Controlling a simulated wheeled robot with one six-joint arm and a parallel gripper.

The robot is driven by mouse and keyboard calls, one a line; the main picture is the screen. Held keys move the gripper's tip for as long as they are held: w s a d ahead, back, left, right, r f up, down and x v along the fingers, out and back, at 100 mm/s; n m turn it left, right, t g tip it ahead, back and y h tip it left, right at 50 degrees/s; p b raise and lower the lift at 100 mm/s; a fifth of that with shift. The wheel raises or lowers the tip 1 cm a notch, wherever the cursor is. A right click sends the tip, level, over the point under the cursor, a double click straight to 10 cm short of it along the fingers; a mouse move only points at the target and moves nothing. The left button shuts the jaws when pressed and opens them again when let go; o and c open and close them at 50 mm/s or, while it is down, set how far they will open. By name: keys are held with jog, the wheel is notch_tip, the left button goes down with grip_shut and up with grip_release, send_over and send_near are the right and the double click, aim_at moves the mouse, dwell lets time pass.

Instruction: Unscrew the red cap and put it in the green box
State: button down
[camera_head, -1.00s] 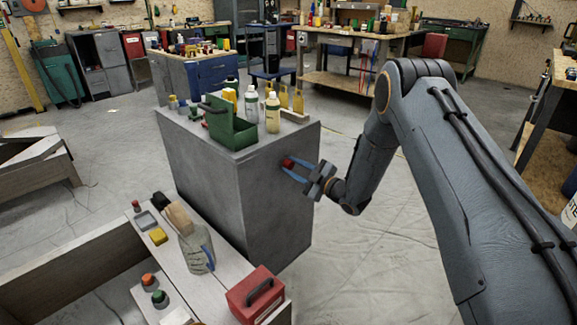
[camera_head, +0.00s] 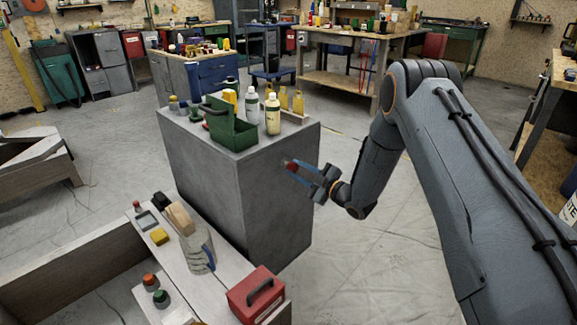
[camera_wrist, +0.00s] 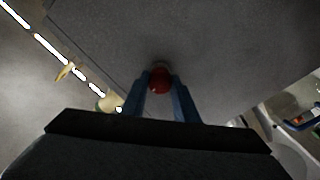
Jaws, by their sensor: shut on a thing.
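The red cap (camera_head: 291,168) is between the blue fingers of my gripper (camera_head: 294,170), by the side face of the grey cabinet (camera_head: 285,195). A small pale stub shows just beyond the cap. In the wrist view the red cap (camera_wrist: 160,82) sits between both fingertips of my gripper (camera_wrist: 160,92), which are shut on it. A pale rim shows behind it; I cannot tell whether cap and stub still touch. The green box (camera_head: 238,138) stands open-topped on the cabinet's top, up and left of my gripper.
Bottles (camera_head: 272,113) stand beside the green box on the cabinet top. The floor right of the cabinet is clear.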

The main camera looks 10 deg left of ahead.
aim_at(296, 169)
jog(key=shift+p+v, duration=0.4)
jog(key=shift+v, duration=0.55)
jog(key=shift+s+d, duration=0.2)
jog(key=shift+d, duration=0.05)
jog(key=shift+s+d, duration=0.2)
jog(key=shift+d, duration=0.05)
jog(key=shift+p+v, duration=1.05)
jog(key=shift+v, duration=0.85)
